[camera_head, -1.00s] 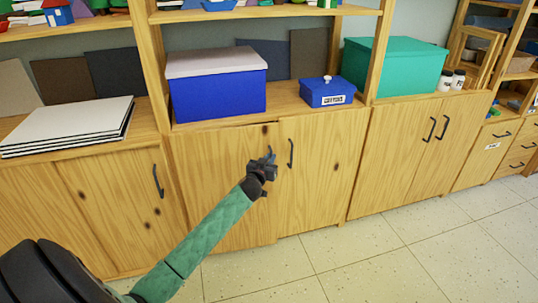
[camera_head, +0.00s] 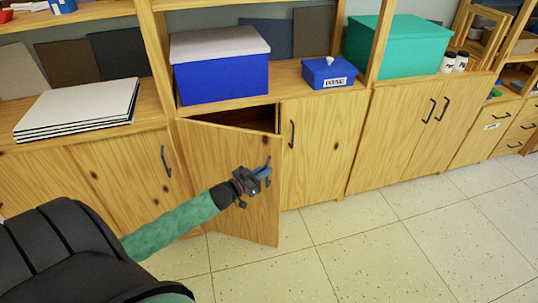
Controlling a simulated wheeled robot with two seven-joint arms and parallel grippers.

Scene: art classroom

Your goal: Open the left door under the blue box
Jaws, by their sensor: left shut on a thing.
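The blue box (camera_head: 222,82) with a pale lid stands on the wooden cabinet top. Below it, the left door (camera_head: 222,165) stands partly open, swung out towards me from its left side. A dark gap (camera_head: 243,117) shows above and behind it. My left gripper (camera_head: 262,174) is at the door's right edge, shut on its dark handle, which the fingers mostly cover. The right door (camera_head: 318,150) of the same cabinet is closed, with its black handle (camera_head: 292,134) in view. My right gripper is not in view.
A small blue box (camera_head: 329,73) and a large teal box (camera_head: 396,45) stand on the cabinet top. White boards (camera_head: 78,108) lie stacked at the left. Closed cabinets flank this one. The tiled floor (camera_head: 370,230) in front is clear.

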